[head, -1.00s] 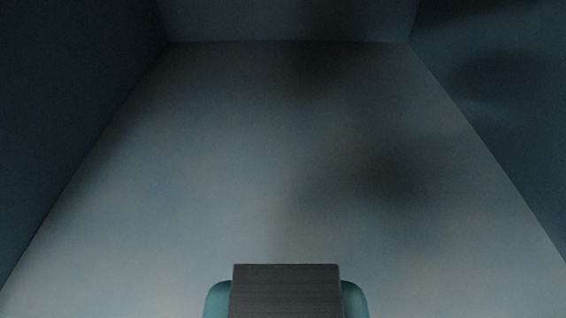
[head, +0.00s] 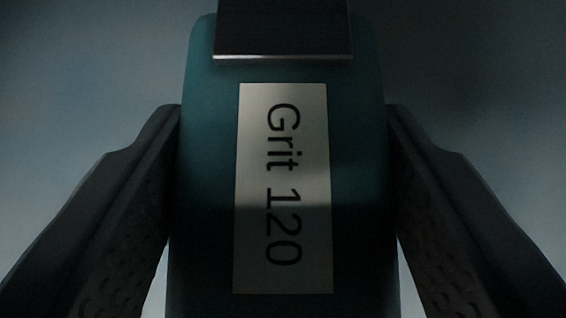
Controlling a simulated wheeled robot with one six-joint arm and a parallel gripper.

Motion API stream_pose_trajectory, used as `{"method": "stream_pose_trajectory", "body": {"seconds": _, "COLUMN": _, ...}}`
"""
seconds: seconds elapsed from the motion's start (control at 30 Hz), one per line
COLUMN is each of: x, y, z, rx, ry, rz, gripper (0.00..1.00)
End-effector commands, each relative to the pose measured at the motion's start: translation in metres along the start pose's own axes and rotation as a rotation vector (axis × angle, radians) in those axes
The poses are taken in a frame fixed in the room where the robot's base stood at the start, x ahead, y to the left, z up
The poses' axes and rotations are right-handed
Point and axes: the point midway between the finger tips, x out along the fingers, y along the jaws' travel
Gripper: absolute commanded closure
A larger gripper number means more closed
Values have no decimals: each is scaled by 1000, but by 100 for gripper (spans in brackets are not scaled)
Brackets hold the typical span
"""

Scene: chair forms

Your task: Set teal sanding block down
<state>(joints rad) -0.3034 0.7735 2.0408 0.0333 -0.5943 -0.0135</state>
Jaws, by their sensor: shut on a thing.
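The teal sanding block (head: 208,150) fills the middle of the head view, long side running up and down the picture. A pale label reading "Grit 120" (head: 284,190) is on its face, and a dark grey band (head: 284,28) crosses its far end. My gripper (head: 284,125) has one dark finger against each side of the block and is shut on it. The block's near end runs out of the picture at the bottom. I cannot tell whether its underside touches anything.
A plain blue-grey surface (head: 80,70) lies behind the block and looks bare on both sides. The right part is in shadow. No walls or edges show now.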

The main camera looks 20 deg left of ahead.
Motion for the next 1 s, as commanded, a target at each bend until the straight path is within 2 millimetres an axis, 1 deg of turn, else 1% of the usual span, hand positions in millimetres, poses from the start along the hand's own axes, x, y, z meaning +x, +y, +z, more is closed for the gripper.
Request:
{"method": "stream_pose_trajectory", "body": {"seconds": 0.03, "x": 5, "y": 0, "z": 7, "rx": 0, "ry": -2, "rz": 0, "gripper": 76}}
{"method": "stream_pose_trajectory", "body": {"seconds": 0.13, "x": 12, "y": 0, "z": 17, "rx": 0, "ry": -3, "rz": 0, "gripper": 76}}
{"method": "stream_pose_trajectory", "body": {"seconds": 0.23, "x": 19, "y": 0, "z": 19, "rx": 0, "ry": -1, "rz": 0, "gripper": 76}}
{"method": "stream_pose_trajectory", "body": {"seconds": 0.6, "x": 21, "y": 0, "z": 21, "rx": 0, "ry": 0, "rz": 0, "gripper": 76}}
{"method": "stream_pose_trajectory", "body": {"seconds": 0.63, "x": 21, "y": 0, "z": 21, "rx": 0, "ry": 0, "rz": 0, "gripper": 42}}
{"method": "stream_pose_trajectory", "body": {"seconds": 0.7, "x": 20, "y": 0, "z": 21, "rx": 0, "ry": 0, "rz": 0, "gripper": 28}}
{"method": "stream_pose_trajectory", "body": {"seconds": 0.73, "x": 20, "y": 0, "z": 21, "rx": 0, "ry": 0, "rz": 0, "gripper": 26}}
{"method": "stream_pose_trajectory", "body": {"seconds": 1.0, "x": 20, "y": 0, "z": 20, "rx": 0, "ry": 0, "rz": 0, "gripper": 26}}
